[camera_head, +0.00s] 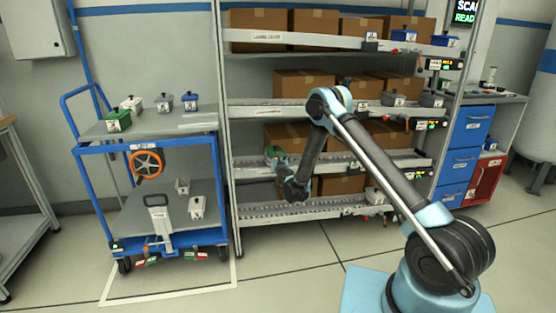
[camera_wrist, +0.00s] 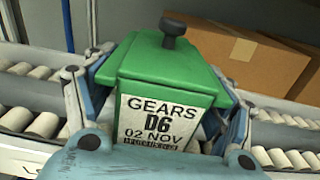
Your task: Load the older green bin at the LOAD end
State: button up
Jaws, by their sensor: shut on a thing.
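A green bin (camera_wrist: 165,60) with a black knob on its lid and a label reading "GEARS D6 02 NOV" fills the middle of the wrist view. My gripper (camera_wrist: 163,108) is shut on it, one finger on each side. In the head view this green bin (camera_head: 273,151) is at the left end of the rack's third roller level, with my gripper (camera_head: 279,164) at it. Whether it rests on the rollers I cannot tell. Another green bin (camera_head: 118,120) stands on the blue cart's (camera_head: 150,145) top shelf; its label is too small to read.
The flow rack (camera_head: 330,208) has several roller levels with cardboard boxes (camera_head: 305,86). Blue and grey bins stand at its right end. White, grey and blue bins (camera_head: 189,101) share the cart top. A brown box (camera_wrist: 240,55) sits behind the held bin. The floor in front is clear.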

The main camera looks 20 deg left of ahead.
jog(key=shift+f, duration=0.25)
dwell(0.3)
jog(key=o, duration=1.6)
jog(key=shift+s, duration=0.15)
jog(key=v, duration=0.7)
jog(key=shift+d, duration=0.15)
jog(key=shift+d, duration=0.1)
dwell(2.2)
